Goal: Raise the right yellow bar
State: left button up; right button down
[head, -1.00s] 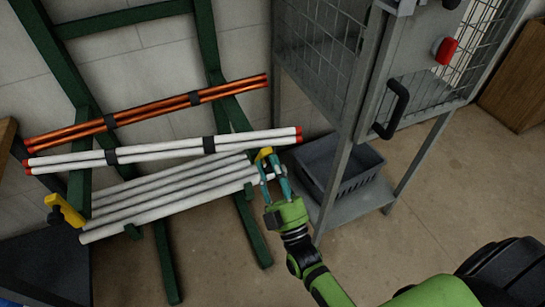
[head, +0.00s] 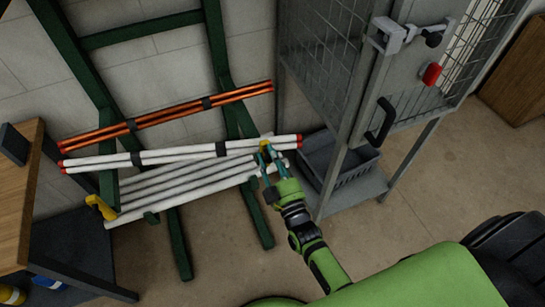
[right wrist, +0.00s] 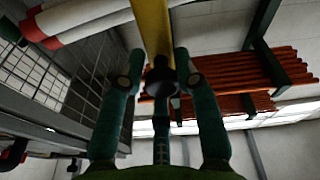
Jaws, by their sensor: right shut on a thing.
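The right yellow bar (head: 265,145) shows as a small yellow piece at the right end of the white pipes, partly hidden by my fingers. My right gripper (head: 267,158) is at it from below. In the right wrist view the yellow bar (right wrist: 152,25) runs up from the fingers, and a black round knob (right wrist: 160,76) sits between the fingertips of my right gripper (right wrist: 159,70), which is shut on it. A left yellow bar (head: 101,207) shows at the left end of the lower pipes. My left gripper is not in view.
A green rack (head: 215,45) holds orange pipes (head: 170,116), red-capped white pipes (head: 180,153) and lower grey-white pipes (head: 190,185). A wire cage (head: 325,65) with a grey crate (head: 345,160) stands close right of my gripper. A wooden bench (head: 22,200) is at left.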

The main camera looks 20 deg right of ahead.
jog(key=shift+w+a+r, duration=0.2)
jog(key=shift+w+r, duration=0.15)
jog(key=shift+r, duration=0.15)
jog(key=c, duration=1)
grip_release()
jog(key=shift+a+f, duration=0.1)
jog(key=shift+f, duration=0.05)
jog(key=shift+s+d+f, duration=0.2)
jog(key=shift+s+f, duration=0.05)
jog(key=shift+s, duration=0.3)
jog(key=s, duration=0.3)
jog(key=s+f, duration=0.1)
jog(key=s, duration=0.3)
jog(key=s+f, duration=0.1)
jog(key=s, duration=0.2)
jog(key=shift+s, duration=0.35)
